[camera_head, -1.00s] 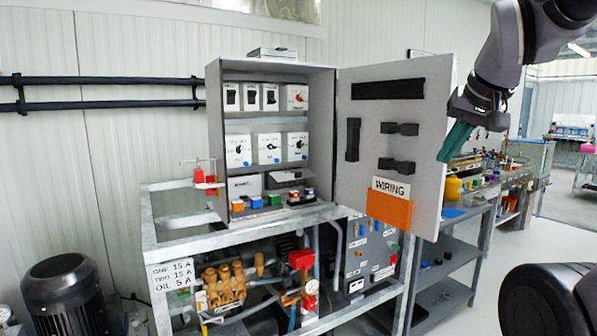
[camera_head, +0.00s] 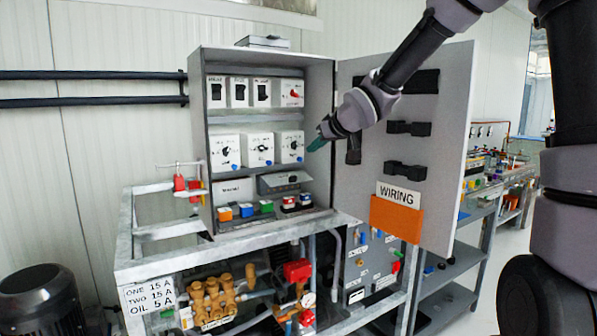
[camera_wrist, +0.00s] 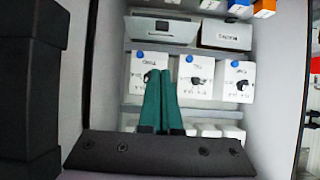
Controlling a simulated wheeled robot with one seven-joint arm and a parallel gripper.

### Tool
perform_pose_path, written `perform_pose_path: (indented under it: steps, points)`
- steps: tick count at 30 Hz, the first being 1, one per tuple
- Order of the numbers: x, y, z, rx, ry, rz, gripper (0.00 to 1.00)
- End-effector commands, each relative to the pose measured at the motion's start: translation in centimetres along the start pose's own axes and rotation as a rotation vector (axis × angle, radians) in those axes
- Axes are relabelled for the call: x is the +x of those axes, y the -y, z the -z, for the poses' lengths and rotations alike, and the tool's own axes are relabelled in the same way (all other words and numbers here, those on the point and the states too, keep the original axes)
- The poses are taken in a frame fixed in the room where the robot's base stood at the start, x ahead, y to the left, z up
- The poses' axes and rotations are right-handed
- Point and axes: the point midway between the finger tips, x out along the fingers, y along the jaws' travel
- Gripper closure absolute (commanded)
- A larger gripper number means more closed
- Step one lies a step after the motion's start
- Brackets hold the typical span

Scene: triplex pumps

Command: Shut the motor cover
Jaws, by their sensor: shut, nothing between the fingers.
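I cannot tell for certain which part is the motor cover; small labels are unreadable. In the head view, two cover-like boxes stand low in the grey cabinet (camera_head: 193,120): a pale labelled one (camera_head: 231,189) and a grey one with a sloping front (camera_head: 284,182). The wrist view shows two such boxes inverted at the top, one with dark slots (camera_wrist: 160,28) and one labelled (camera_wrist: 227,36). My gripper (camera_head: 312,147) is at the cabinet's opening, right of the middle row of switch boxes (camera_head: 259,149). Its green fingers (camera_wrist: 161,78) are closed together and empty.
The cabinet door (camera_head: 347,195) stands wide open at right, with black holders (camera_head: 406,129) and an orange WIRING pocket (camera_head: 396,219). Small coloured blocks (camera_head: 256,209) line the cabinet's floor. A black motor (camera_head: 40,300) stands at lower left. Free air lies before the cabinet.

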Motion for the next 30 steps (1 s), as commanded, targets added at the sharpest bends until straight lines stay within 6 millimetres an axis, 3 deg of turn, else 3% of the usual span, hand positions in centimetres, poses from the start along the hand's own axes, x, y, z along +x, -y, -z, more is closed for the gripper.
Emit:
perform_pose_path:
  steps: [11,22,30]
  points:
    - [3.3,0.1,-0.1,0.001,0.004,0.002,1.0]
    - [10.1,0.1,-0.3,0.0,0.005,-0.001,1.0]
    - [12.2,-0.1,-2.7,0.001,0.005,-0.004,1.0]
